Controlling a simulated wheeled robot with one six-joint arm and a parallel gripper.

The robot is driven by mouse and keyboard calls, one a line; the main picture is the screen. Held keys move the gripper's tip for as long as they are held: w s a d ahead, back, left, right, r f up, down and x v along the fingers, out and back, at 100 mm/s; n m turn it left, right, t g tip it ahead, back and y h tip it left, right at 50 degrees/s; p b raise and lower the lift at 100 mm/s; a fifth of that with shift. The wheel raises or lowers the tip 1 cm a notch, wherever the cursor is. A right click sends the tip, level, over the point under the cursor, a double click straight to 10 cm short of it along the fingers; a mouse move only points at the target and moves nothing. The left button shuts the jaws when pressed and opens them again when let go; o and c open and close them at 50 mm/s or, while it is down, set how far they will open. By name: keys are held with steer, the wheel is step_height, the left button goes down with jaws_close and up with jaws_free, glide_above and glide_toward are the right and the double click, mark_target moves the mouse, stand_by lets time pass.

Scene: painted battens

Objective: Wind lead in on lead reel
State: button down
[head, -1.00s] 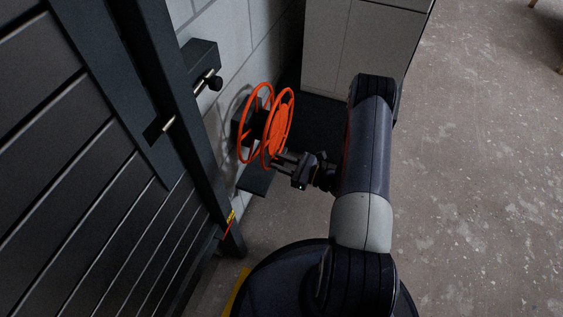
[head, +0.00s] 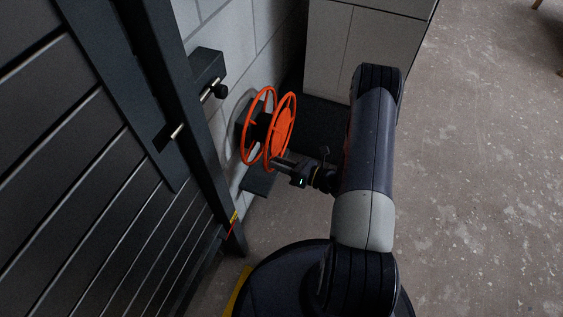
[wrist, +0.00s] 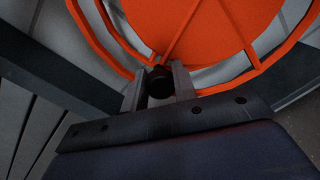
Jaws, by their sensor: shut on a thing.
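The orange lead reel (head: 283,128) is mounted on the wall beside the dark slatted gate. It has two spoked rims around a dark hub, and its disc fills the top of the wrist view (wrist: 190,30). My gripper (head: 281,163) is at the reel's lower near edge. In the wrist view my gripper (wrist: 159,88) is shut on a dark round crank knob (wrist: 159,84) at the reel's rim. In the head view the knob is hidden between the fingers. I cannot make out any lead on the reel.
The dark slatted gate (head: 60,160) and its post stand at left, with a latch bolt (head: 219,91) above the reel. A dark ledge (head: 259,184) is below the reel. A pale cabinet (head: 360,45) stands behind.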

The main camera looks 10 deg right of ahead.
mark_target(269, 151)
step_height(269, 151, up, 3)
steer(key=m, duration=0.1)
steer(key=m+p, duration=0.1)
steer(key=shift+s+a+f+m, duration=0.15)
steer(key=shift+f+m, duration=0.05)
steer(key=shift+m, duration=0.1)
steer(key=shift+r+m+p, duration=1.05)
steer(key=shift+r+m, duration=0.05)
steer(key=shift+m, duration=0.3)
steer(key=c, duration=1.1)
jaws_free()
steer(key=shift+g, duration=0.3)
steer(key=p+v, duration=0.1)
steer(key=v, duration=0.9)
steer(key=shift+s+d+f, duration=0.1)
steer(key=shift+d, duration=0.35)
